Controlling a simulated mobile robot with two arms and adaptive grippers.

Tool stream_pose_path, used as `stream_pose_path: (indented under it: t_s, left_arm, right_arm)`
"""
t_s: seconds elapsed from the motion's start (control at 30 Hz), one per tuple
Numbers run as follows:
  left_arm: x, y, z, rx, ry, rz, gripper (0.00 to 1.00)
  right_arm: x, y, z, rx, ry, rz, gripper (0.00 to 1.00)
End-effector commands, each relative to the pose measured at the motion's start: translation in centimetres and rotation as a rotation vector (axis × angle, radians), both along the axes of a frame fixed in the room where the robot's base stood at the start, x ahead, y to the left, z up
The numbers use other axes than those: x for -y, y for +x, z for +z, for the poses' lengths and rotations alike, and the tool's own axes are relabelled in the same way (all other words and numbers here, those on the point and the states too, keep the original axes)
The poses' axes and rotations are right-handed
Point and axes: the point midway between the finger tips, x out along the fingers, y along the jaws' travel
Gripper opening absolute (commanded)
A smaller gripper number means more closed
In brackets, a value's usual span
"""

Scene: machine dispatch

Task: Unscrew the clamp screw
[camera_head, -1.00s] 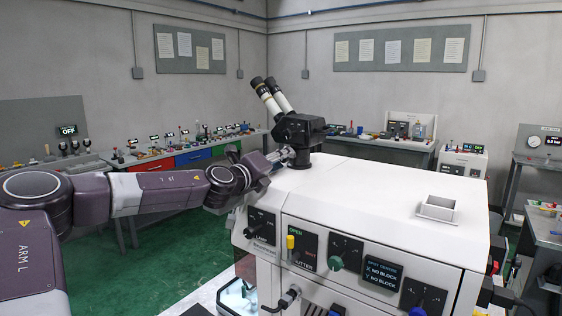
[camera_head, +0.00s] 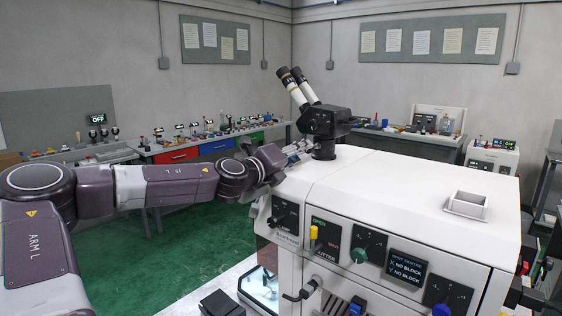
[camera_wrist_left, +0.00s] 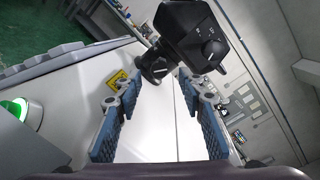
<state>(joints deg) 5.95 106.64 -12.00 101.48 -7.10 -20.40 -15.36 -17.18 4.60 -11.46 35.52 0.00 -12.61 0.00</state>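The black microscope head (camera_head: 325,122) with two white-and-black eyepieces (camera_head: 298,87) stands on a short post on top of the white machine. In the left wrist view, a small dark round knob with a slotted end, apparently the clamp screw (camera_wrist_left: 157,69), sits on the post below the microscope head (camera_wrist_left: 190,38). My left gripper (camera_head: 296,151) is beside the post, on its left. In the left wrist view my left gripper (camera_wrist_left: 158,84) is open, its blue-padded fingers apart, with the knob just past the gap between the tips. My right gripper is not in view.
The white machine (camera_head: 400,190) has a flat top with a square collar (camera_head: 466,204) at the right and knobs and a yellow lever (camera_head: 313,232) on its front. Workbenches line the walls. Green floor (camera_head: 185,255) is clear at the left.

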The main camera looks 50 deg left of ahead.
Motion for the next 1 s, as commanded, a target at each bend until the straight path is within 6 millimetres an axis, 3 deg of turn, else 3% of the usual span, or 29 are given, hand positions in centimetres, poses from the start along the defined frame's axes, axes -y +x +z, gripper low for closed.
stream_pose_path:
  t_s: [0.8, 1.0]
  left_arm:
    - [1.4, -6.8, 0.1, 0.001, 0.001, -0.001, 0.37]
    - [1.5, -7.8, 0.0, -0.001, -0.002, 0.000, 0.37]
  right_arm:
    - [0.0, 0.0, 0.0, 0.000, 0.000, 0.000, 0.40]
    - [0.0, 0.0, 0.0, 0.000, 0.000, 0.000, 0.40]
